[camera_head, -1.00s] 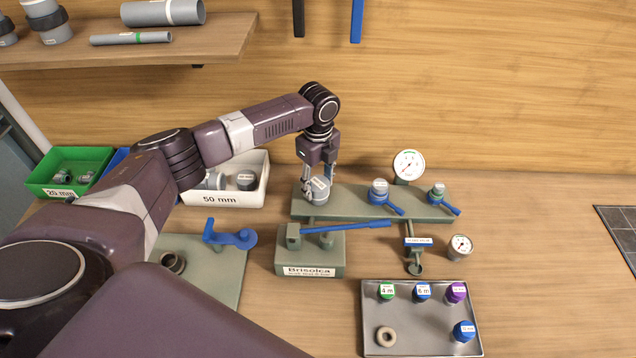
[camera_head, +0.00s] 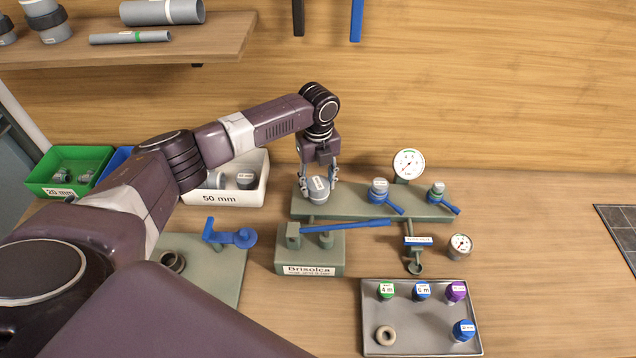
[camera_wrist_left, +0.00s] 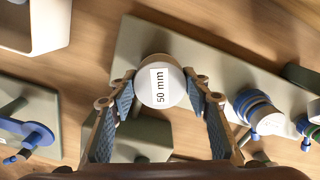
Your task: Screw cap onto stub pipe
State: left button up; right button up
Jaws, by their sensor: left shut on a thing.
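The grey cap (camera_head: 318,188) with a white "50 mm" label sits at the left end of the grey-green manifold plate (camera_head: 345,207). My left gripper (camera_head: 319,183) points down from above and is shut on the cap, one finger on each side. In the left wrist view the cap (camera_wrist_left: 160,82) is between the blue finger pads of my gripper (camera_wrist_left: 162,95), label facing the camera. The stub pipe under the cap is hidden, so I cannot tell how far the cap sits on it. My right gripper is not in view.
Blue-handled valves (camera_head: 380,192) and a gauge (camera_head: 409,165) stand right of the cap. The Brisolca block (camera_head: 310,258) with a blue lever is in front. A white 50 mm bin (camera_head: 225,198) is left; a metal tray (camera_head: 420,320) is front right.

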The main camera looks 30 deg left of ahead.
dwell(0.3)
pick_arm(q)
jog(key=m, duration=0.4)
jog(key=shift+m, duration=0.3)
jog(key=shift+m, duration=0.7)
jog(key=m, duration=0.3)
jog(key=shift+b, duration=0.4)
